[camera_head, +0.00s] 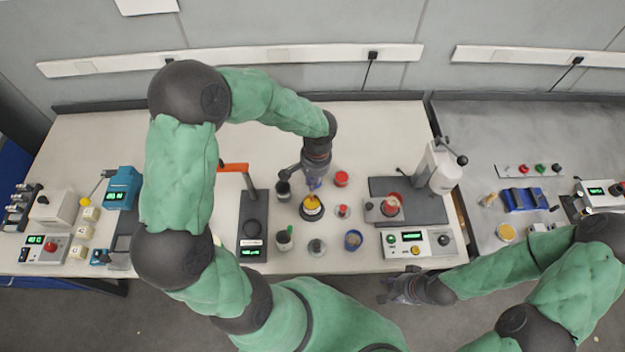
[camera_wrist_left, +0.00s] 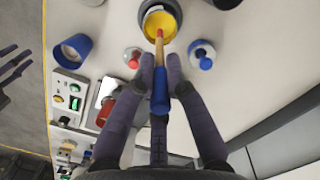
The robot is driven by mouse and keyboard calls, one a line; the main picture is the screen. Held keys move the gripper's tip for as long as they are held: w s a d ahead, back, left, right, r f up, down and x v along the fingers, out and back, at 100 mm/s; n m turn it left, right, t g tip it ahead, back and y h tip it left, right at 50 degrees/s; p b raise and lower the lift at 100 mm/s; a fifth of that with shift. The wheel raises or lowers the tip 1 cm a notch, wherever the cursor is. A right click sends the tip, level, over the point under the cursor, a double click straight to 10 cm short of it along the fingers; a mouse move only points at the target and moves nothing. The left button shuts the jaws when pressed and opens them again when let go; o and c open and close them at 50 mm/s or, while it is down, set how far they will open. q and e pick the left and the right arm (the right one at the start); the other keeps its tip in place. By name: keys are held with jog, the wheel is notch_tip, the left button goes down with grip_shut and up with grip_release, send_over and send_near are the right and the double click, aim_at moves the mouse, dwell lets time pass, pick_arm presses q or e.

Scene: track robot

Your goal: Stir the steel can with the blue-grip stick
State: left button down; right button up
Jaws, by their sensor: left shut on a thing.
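My left gripper (camera_head: 314,183) is shut on the blue grip (camera_wrist_left: 160,92) of a wooden stick (camera_wrist_left: 159,50). It holds the stick above a grey can (camera_wrist_left: 160,8) with yellow contents. The can (camera_head: 311,213) stands on the pale bench in the head view, directly below the gripper. The stick's lower end overlaps the yellow contents in the wrist view; I cannot tell how deep it reaches. The fingers (camera_wrist_left: 161,76) lie on both sides of the grip. My right gripper (camera_head: 392,289) is empty and open in front of the bench's front edge.
Small vessels stand around the can: a blue cup (camera_head: 353,240), a red-topped one (camera_head: 343,211), a red one (camera_head: 341,178), a dark one (camera_head: 283,189). A control box (camera_head: 418,243) stands to the right. An orange-armed device (camera_head: 252,222) stands to the left.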

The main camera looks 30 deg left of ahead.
pick_arm(q)
jog(key=shift+r+p, duration=1.55)
jog(key=shift+r, duration=0.85)
